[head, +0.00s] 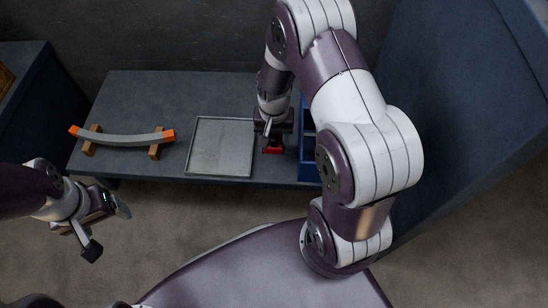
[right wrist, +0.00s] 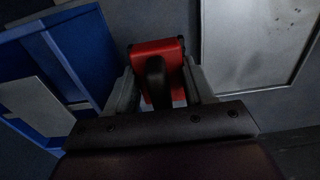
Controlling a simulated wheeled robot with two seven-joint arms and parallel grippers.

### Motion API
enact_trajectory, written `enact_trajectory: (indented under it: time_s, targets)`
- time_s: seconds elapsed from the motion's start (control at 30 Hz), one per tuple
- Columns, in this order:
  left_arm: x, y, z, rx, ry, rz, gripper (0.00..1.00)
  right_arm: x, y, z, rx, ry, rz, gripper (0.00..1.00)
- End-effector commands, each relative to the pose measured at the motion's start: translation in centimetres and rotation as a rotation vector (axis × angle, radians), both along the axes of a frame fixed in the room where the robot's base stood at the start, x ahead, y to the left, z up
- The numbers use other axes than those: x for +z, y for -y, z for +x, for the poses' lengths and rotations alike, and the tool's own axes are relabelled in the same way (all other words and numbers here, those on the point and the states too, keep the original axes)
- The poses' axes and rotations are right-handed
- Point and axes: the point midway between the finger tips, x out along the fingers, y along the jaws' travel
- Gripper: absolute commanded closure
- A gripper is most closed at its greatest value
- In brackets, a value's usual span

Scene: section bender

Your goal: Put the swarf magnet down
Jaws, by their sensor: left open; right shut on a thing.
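The swarf magnet is a red block with a dark handle; it shows in the right wrist view (right wrist: 158,62) between the fingers and in the head view (head: 273,149) just right of the metal tray. My right gripper (head: 270,135) points down over the bench and is shut on the magnet; its fingers also show in the right wrist view (right wrist: 162,88). I cannot tell whether the magnet touches the bench top. My left gripper (head: 106,226) is open and empty, out in front of the bench at the left.
A grey metal tray (head: 221,147) lies on the dark bench (head: 165,88), left of the magnet. A blue divided bin (head: 308,165) stands close on the right, partly hidden by my arm. A curved grey bar with orange ends (head: 122,140) rests on wooden blocks at the left.

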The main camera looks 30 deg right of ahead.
Motion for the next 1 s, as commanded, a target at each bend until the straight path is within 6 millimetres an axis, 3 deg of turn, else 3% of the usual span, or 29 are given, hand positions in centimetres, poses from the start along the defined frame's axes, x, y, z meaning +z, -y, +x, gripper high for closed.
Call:
enact_trajectory:
  time_s: [0.03, 0.3, 0.67, 0.7, 0.73, 1.0]
  targets:
    - [-1.8, 0.0, 0.0, 0.000, -0.001, 0.000, 0.22, -2.2, 0.0, -0.1, 0.001, -0.002, 0.000, 0.76]
    - [-4.9, 0.0, 0.0, 0.000, -0.001, 0.000, 0.22, -6.6, 0.0, 0.0, 0.002, -0.001, 0.001, 0.76]
    - [-4.5, 0.0, 0.0, 0.000, -0.001, 0.000, 0.22, -6.6, 0.0, 0.0, 0.002, -0.002, 0.000, 0.76]
    - [-4.4, 0.0, 0.0, 0.000, -0.001, 0.000, 0.22, -6.6, 0.0, 0.0, 0.002, -0.002, 0.000, 0.34]
    - [-4.4, 0.0, 0.0, 0.000, -0.001, 0.000, 0.22, -6.6, 0.0, 0.0, 0.002, -0.002, 0.000, 0.24]
    - [-4.4, 0.0, 0.0, 0.000, -0.001, 0.000, 0.22, -6.5, 0.0, 0.0, 0.002, -0.002, 0.000, 0.22]
